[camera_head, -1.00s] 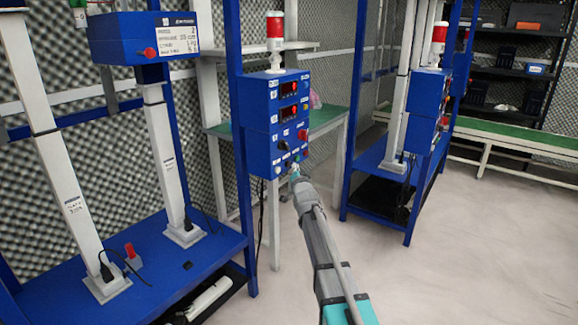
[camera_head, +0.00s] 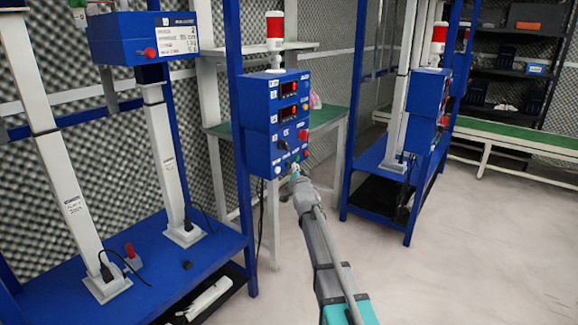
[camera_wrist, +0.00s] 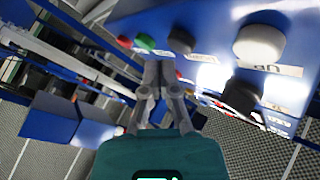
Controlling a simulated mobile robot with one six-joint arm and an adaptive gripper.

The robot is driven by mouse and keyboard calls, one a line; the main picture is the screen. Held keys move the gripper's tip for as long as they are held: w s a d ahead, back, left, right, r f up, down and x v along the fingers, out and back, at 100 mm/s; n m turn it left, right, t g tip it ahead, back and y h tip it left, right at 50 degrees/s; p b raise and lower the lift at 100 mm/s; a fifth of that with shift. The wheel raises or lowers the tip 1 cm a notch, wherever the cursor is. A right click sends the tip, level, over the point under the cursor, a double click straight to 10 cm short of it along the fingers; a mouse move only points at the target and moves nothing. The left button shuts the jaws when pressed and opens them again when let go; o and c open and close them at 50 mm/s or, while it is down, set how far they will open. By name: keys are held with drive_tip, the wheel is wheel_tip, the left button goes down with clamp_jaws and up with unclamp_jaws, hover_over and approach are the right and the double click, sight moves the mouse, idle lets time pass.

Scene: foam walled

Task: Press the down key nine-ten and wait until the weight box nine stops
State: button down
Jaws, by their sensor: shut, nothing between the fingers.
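The blue control box (camera_head: 277,125) stands on the rack's front post in the head view, with red displays and several small keys. My gripper (camera_head: 296,172) is at its lower edge, close to the lower keys. In the wrist view my gripper (camera_wrist: 160,72) is shut and empty, its tips near a black knob (camera_wrist: 181,40). A white key (camera_wrist: 260,43) with an upside-down "UP" label and another black key (camera_wrist: 241,95) lie to the right. I cannot tell whether the tips touch a key. A blue weight box (camera_head: 145,38) with a white label is at upper left; its number is unclear.
A red-and-white lamp (camera_head: 275,32) tops the control box. White columns (camera_head: 165,150) stand on the blue rack base (camera_head: 215,262). A second blue rack (camera_head: 385,185) with a similar box is to the right. The pale floor (camera_head: 480,250) at right is clear.

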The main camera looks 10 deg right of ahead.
drive_tip(key=shift+a, duration=0.1)
drive_tip(key=shift+w+a, duration=0.25)
drive_tip(key=shift+w, duration=0.05)
